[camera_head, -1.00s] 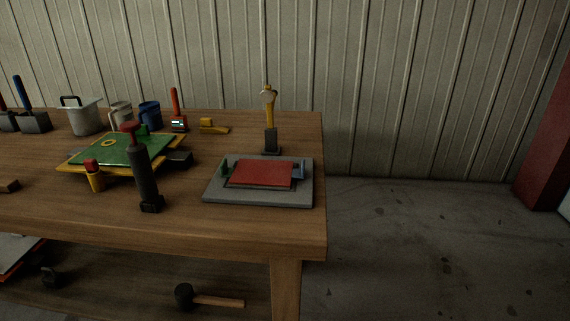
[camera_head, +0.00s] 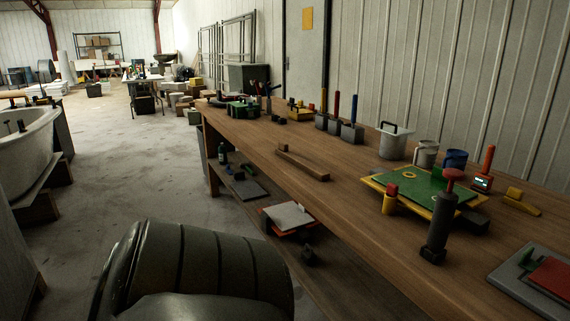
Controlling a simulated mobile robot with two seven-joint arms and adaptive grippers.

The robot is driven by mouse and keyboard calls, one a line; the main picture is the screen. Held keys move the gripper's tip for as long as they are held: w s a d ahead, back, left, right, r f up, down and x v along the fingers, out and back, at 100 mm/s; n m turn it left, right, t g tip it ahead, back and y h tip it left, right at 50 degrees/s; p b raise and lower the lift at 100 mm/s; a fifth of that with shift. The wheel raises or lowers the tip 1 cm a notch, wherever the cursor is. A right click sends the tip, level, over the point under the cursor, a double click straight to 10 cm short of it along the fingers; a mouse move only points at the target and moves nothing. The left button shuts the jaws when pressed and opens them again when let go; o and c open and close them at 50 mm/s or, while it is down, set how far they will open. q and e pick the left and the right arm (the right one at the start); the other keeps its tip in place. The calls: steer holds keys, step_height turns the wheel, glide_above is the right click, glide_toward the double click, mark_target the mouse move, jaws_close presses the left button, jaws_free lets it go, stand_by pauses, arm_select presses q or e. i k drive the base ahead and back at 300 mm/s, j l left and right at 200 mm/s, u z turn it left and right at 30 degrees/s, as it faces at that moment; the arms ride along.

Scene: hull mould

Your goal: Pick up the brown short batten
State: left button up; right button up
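A brown batten (camera_head: 302,160) lies on the wooden workbench (camera_head: 345,203), near its front edge and left of the green board. It is a short wooden bar with a raised block at its far-left end. Neither of my grippers shows in the head view. A dark, rounded part of my own arm (camera_head: 205,265) fills the bottom left of the picture, and it hides the floor there.
A green board on a yellow frame (camera_head: 420,193), a dark cylinder tool with a red top (camera_head: 440,222) and a grey pot (camera_head: 393,143) stand on the bench. A lower shelf holds a white-topped tray (camera_head: 288,217). Open floor (camera_head: 160,180) lies left of the bench.

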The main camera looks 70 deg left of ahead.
mark_target(283, 151)
steer(key=u, duration=2.2)
steer(key=z, duration=0.6)
steer(key=i+j+z, duration=0.15)
steer(key=z, duration=0.2)
steer(key=i+j+z, duration=0.1)
steer(key=j+z, duration=0.5)
steer(key=z, duration=0.15)
steer(key=i+j+z, duration=0.1)
steer(key=j+z, duration=0.4)
steer(key=j, duration=0.6)
steer(key=j+z, duration=0.1)
steer(key=j, duration=0.45)
steer(key=k+j, duration=0.1)
steer(key=j, duration=0.45)
steer(key=z, duration=0.05)
